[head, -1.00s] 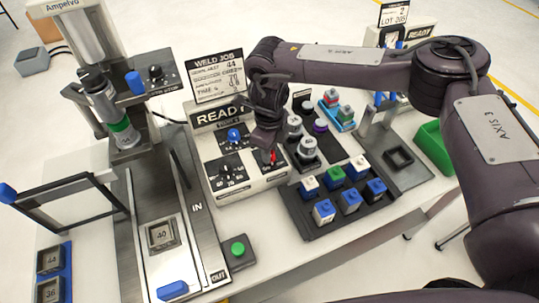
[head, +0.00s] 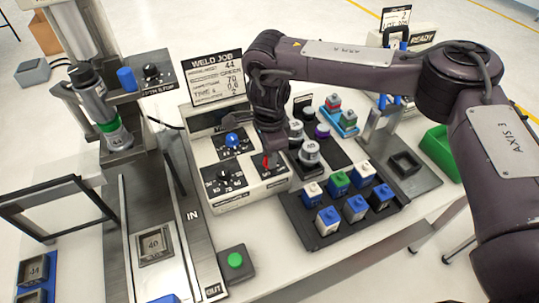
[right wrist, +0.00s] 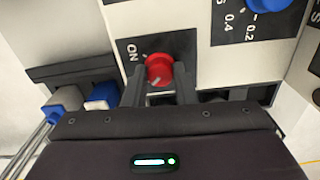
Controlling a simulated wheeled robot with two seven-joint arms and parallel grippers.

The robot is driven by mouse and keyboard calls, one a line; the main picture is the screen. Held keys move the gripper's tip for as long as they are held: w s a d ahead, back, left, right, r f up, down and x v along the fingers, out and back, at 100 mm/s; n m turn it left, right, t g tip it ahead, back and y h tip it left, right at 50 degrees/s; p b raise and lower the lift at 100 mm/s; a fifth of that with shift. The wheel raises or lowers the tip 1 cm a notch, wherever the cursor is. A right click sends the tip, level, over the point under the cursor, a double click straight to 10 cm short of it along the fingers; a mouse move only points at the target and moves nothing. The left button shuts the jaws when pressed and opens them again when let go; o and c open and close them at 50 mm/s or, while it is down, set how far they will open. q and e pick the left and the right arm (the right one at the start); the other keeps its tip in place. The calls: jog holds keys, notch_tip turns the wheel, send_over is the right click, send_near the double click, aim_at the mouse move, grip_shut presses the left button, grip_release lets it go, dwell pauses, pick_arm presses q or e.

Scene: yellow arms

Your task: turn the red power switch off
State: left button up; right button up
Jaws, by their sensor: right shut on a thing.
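The red power switch (head: 266,163) is a round red knob on the lower right of the white weld control box (head: 245,199). In the right wrist view the red knob (right wrist: 159,69) sits on a black plate, with the word ON to its left. My right gripper (right wrist: 160,88) is shut on the knob, one dark finger on each side. In the head view my right gripper (head: 268,150) comes down over the switch and hides part of it. The box's display (head: 215,121) is dark. My left gripper is not in view.
Blue knob (head: 232,140) and black dial (head: 223,175) sit left of the switch. A black tray (head: 300,225) of capped blocks stands to the right. A press with a metal slide is at left. A green button (head: 235,260) is in front.

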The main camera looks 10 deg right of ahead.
jog(key=shift+w+r+n, duration=0.1)
jog(key=shift+r+n, duration=0.05)
jog(key=shift+n, duration=0.25)
jog(key=o, duration=1)
notch_tip(320, 180, up, 8)
jog(key=shift+f+b, duration=0.15)
jog(key=shift+b, duration=0.15)
